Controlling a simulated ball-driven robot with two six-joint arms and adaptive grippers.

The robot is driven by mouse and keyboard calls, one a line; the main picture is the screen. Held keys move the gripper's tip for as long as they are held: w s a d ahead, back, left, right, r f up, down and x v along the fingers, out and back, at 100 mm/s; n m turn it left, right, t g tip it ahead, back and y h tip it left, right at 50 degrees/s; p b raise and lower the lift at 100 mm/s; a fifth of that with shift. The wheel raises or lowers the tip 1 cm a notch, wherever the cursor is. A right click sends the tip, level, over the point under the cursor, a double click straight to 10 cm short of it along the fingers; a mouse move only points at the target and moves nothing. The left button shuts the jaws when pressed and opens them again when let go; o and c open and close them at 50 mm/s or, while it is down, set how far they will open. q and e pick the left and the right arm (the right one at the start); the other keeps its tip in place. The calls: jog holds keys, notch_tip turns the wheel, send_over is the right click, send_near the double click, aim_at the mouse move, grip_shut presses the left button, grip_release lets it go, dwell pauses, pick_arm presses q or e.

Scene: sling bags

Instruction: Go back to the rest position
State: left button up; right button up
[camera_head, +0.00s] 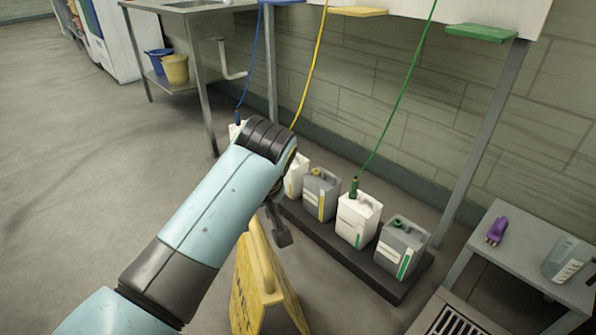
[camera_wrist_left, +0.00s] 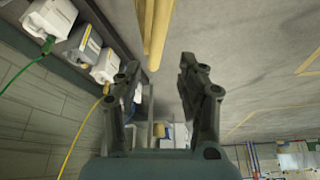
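My left arm comes in from the left in the head view, with its gripper (camera_head: 279,228) low beside the yellow wet-floor sign (camera_head: 262,275). In the left wrist view the two fingers of this gripper (camera_wrist_left: 158,72) are spread apart with nothing between them. The yellow sign (camera_wrist_left: 156,30) shows there beyond the fingertips; I cannot tell whether they touch. My right gripper is in neither view.
Several jerry cans, such as a white one (camera_head: 357,218) with a green hose, stand on a dark low platform (camera_head: 352,262) by the wall. A grey table (camera_head: 522,240) with a purple item (camera_head: 496,231) is at right. Open floor (camera_head: 90,170) lies left.

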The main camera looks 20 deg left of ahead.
pick_arm(q)
jog(key=s+a+f+m+g, duration=0.3)
jog(key=s+f+m+g, duration=0.1)
jog(key=s+f, duration=2.1)
jog(key=s+f+m+h, duration=0.1)
jog(key=s+f+m, duration=0.2)
jog(key=s, duration=0.8)
jog(key=s+f+m+t+h+p, duration=0.1)
jog(key=s+f+m, duration=0.2)
jog(key=s+f, duration=0.3)
jog(key=shift+s+a+t+h, duration=0.3)
jog(key=shift+s+a, duration=0.15)
jog(key=shift+s, duration=1.9)
